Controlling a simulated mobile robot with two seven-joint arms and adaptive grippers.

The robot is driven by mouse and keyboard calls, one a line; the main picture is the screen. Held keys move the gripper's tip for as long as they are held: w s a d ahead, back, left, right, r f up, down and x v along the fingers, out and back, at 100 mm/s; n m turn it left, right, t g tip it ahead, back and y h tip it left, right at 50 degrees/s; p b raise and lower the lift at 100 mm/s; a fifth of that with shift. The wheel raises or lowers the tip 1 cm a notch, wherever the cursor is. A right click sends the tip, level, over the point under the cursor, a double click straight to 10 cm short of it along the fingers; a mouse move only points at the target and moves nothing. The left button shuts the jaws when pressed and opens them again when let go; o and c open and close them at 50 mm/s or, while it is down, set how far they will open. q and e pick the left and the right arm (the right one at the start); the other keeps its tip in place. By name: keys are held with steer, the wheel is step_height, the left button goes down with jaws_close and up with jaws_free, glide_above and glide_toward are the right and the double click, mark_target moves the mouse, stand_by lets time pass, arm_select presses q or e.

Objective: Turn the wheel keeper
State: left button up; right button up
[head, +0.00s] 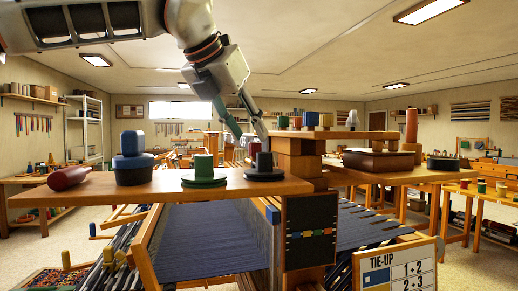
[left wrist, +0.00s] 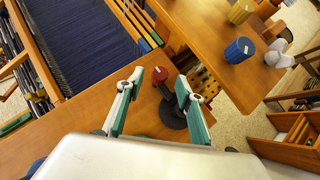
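My left gripper (head: 248,128) comes down from the top of the head view with its two fingers apart. It hangs above and behind the front beam, near a black knob on a dark disc (head: 264,166). In the left wrist view the open gripper (left wrist: 159,82) has a red-headed piece (left wrist: 160,74) with a dark round base (left wrist: 172,114) between and beyond its fingers. No grip on it shows. I cannot tell for certain which piece is the wheel keeper. My right gripper is not in view.
The front beam (head: 115,192) also carries a red roller (head: 69,178), a blue stacked piece (head: 132,160) and a green spool (head: 204,168). A blue cylinder (left wrist: 239,50), a yellow one (left wrist: 241,11) and a white piece (left wrist: 278,55) stand on wood nearby. Blue warp (head: 205,245) lies below.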

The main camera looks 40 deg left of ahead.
arm_select(q)
steer(key=x, duration=0.4)
steer(key=shift+f, duration=0.1)
steer(key=shift+w+f, duration=0.2)
steer(key=shift+w, duration=0.1)
jaws_close()
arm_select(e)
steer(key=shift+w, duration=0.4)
